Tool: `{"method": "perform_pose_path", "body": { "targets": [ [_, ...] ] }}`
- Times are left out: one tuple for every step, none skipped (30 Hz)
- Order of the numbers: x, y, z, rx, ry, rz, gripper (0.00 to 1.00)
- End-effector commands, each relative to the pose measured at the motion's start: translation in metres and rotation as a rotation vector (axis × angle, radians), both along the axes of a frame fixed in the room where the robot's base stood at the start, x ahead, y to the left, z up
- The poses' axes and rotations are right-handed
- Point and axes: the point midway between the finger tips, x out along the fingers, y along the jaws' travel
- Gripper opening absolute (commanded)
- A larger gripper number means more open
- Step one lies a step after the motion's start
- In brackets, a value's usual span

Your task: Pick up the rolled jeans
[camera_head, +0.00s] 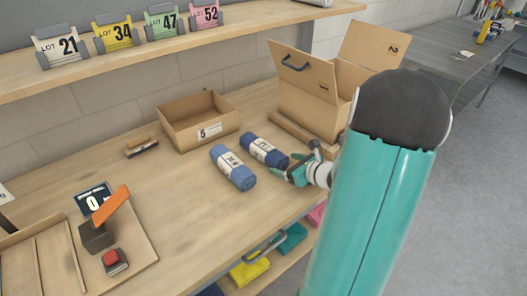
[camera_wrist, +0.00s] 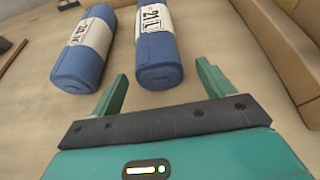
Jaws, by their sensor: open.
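Two rolled jeans with white paper bands lie side by side on the wooden table. The lighter blue roll (camera_head: 232,167) is on the left and also shows in the wrist view (camera_wrist: 78,66). The darker blue roll (camera_head: 264,150) is on the right, closer to my gripper; in the wrist view (camera_wrist: 159,66) its near end faces me. My gripper (camera_head: 283,165) is open and low over the table at that near end. In the wrist view its two teal fingers (camera_wrist: 162,76) are spread to either side of the darker roll's near end. Whether they touch it I cannot tell.
An open cardboard box (camera_head: 198,122) labelled 5 stands behind the rolls. A scale-like device (camera_head: 97,236) and a red button (camera_head: 115,260) are at front left. A shelf (camera_head: 150,50) with numbered lot cards hangs above.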

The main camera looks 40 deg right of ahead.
Motion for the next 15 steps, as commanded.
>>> {"method": "perform_pose_path", "body": {
  "targets": [
    [0.004,0.0,-0.002,0.002,0.001,0.001,0.8],
    [0.005,0.0,-0.003,0.0,0.001,0.001,0.8],
    [0.007,0.0,-0.003,0.0,0.001,0.001,0.8],
    [0.009,0.0,-0.004,0.0,0.001,0.001,0.8],
    [0.011,0.0,-0.004,0.0,0.001,0.0,0.8],
    [0.014,0.001,-0.005,0.0,0.001,0.001,0.8],
    [0.017,0.001,-0.006,0.001,0.0,0.002,0.8],
    [0.021,0.002,-0.008,0.001,0.0,0.003,0.8],
    [0.026,0.002,-0.009,0.002,0.0,0.002,0.8],
    [0.031,0.003,-0.011,0.002,0.001,0.001,0.8],
    [0.036,0.003,-0.012,0.001,0.0,0.003,0.8],
    [0.042,0.004,-0.015,0.001,0.001,0.003,0.8],
    [0.046,0.004,-0.017,0.002,0.001,0.001,0.8],
    [0.049,0.004,-0.018,0.002,0.001,0.001,0.8],
    [0.053,0.005,-0.019,0.001,0.001,0.002,0.8]
  ]
}}
